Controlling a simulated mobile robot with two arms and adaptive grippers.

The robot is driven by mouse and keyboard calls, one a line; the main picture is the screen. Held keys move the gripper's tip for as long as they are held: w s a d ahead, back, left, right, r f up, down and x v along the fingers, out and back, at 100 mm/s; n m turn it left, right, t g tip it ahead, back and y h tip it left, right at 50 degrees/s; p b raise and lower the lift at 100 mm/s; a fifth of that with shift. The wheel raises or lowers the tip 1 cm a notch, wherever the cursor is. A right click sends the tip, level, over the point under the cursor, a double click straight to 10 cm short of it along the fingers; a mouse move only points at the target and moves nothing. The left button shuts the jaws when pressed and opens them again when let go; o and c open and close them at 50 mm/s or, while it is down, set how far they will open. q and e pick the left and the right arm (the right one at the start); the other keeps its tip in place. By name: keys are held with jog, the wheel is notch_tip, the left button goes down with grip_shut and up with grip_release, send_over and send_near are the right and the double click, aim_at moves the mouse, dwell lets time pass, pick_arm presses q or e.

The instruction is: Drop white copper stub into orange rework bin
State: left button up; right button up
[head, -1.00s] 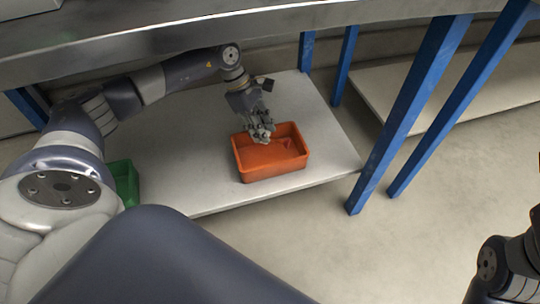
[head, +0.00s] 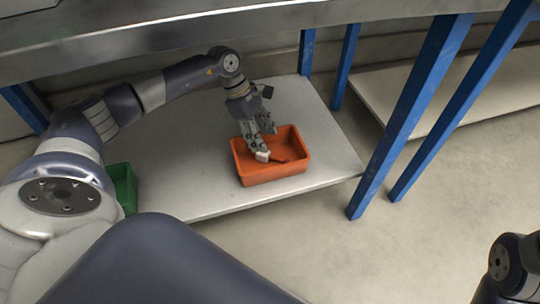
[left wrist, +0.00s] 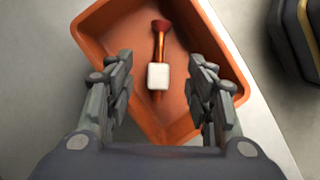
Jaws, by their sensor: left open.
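The orange rework bin (head: 272,174) stands on the low shelf, and it fills much of the left wrist view (left wrist: 95,35). The white copper stub shows in the left wrist view as a copper rod with a white block (left wrist: 158,76) and a red flared end, inside the bin's outline. Its white block (head: 262,156) also shows in the head view, just below my fingers. My left gripper (head: 263,142) is open over the bin, its fingers apart on either side of the stub. I cannot tell whether the stub rests fully on the bin floor. My right gripper is out of view.
A green bin (head: 123,187) stands on the same grey shelf (head: 185,180), at left, partly hidden by my arm. A metal worktop (head: 180,40) overhangs the shelf. Blue legs (head: 412,110) stand to the right. A dark, yellow-edged object (left wrist: 300,35) shows in the left wrist view.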

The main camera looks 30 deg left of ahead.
pick_arm(q)
jog(key=v, duration=1.2)
